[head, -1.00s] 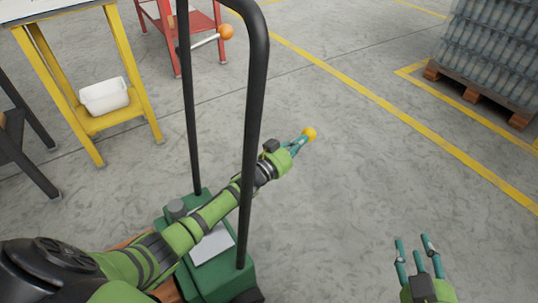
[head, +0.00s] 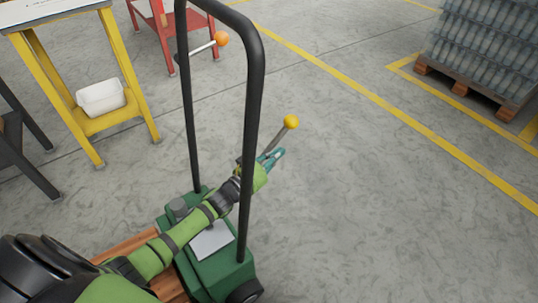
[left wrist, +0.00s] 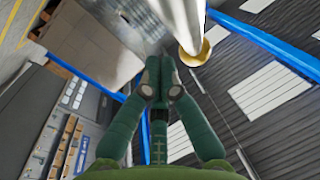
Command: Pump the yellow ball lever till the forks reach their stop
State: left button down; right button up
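The yellow ball (head: 291,121) tops a thin grey lever (head: 278,138) beside the black handle frame of a green pallet truck (head: 232,277). My left gripper (head: 276,156) is just below the ball, close to the lever. In the left wrist view its fingertips (left wrist: 158,76) are together with nothing seen between them. The pale lever (left wrist: 178,18) passes beyond the tips there, and the yellow ball (left wrist: 195,53) is partly hidden by it. I cannot tell whether the fingers touch the lever. The forks are not visible. My right gripper is out of view.
The black handle frame (head: 254,110) stands upright close to my left arm. Brown planks (head: 145,250) lie behind the truck body. A yellow stand (head: 130,110) with a white bin (head: 101,98) is left. An orange-ball lever (head: 221,39) shows farther back.

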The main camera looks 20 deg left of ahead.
pick_arm(q)
jog(key=shift+v, duration=1.45)
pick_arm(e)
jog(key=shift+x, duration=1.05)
pick_arm(q)
jog(key=shift+a, duration=0.2)
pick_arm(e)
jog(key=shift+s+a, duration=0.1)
